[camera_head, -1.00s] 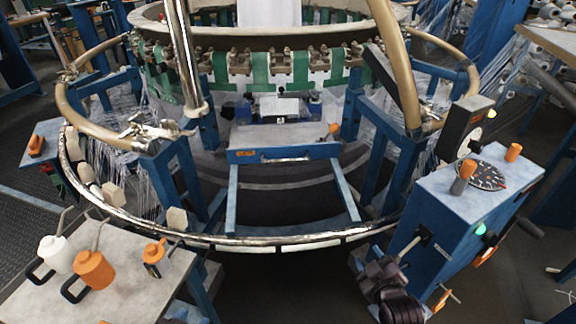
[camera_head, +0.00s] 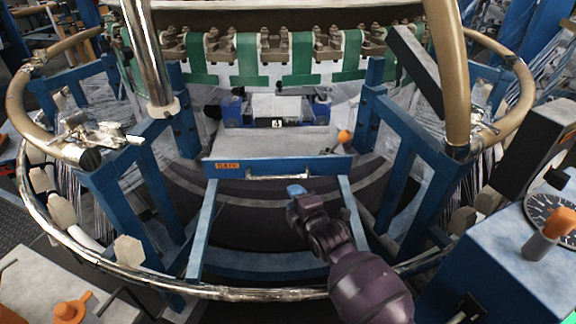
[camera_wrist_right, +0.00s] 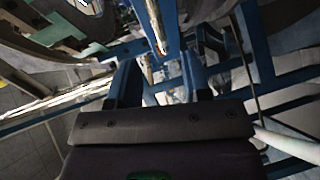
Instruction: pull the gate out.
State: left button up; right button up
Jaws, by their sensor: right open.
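The gate (camera_head: 335,164) is a blue-fronted drawer-like panel with a grey top, an orange GATE label (camera_head: 227,166) and a thin metal bar handle (camera_head: 279,177) along its front. It sits between two blue rails (camera_head: 203,228) under the loom ring. My right gripper (camera_head: 296,190) is just in front of and below the handle, close to it. Whether it touches the handle cannot be told. My left gripper is not in view.
A chrome lower ring (camera_head: 240,293) runs across the front, beneath my right arm. Blue uprights (camera_head: 400,170) stand on both sides of the gate. A control box (camera_head: 470,260) with a dial is at right, and a table (camera_head: 30,285) with an orange container is at left.

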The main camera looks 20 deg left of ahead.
aim_at(279, 179)
jog(key=b+x, duration=0.5)
jog(key=x, duration=0.6)
jog(key=shift+w+r, duration=0.1)
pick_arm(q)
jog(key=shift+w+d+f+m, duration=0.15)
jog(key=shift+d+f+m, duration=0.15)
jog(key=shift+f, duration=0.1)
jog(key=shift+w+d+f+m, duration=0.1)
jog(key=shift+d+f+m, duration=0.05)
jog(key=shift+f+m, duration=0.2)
pick_arm(e)
jog(key=shift+w+a+r, duration=0.1)
jog(key=shift+r, duration=0.05)
grip_shut()
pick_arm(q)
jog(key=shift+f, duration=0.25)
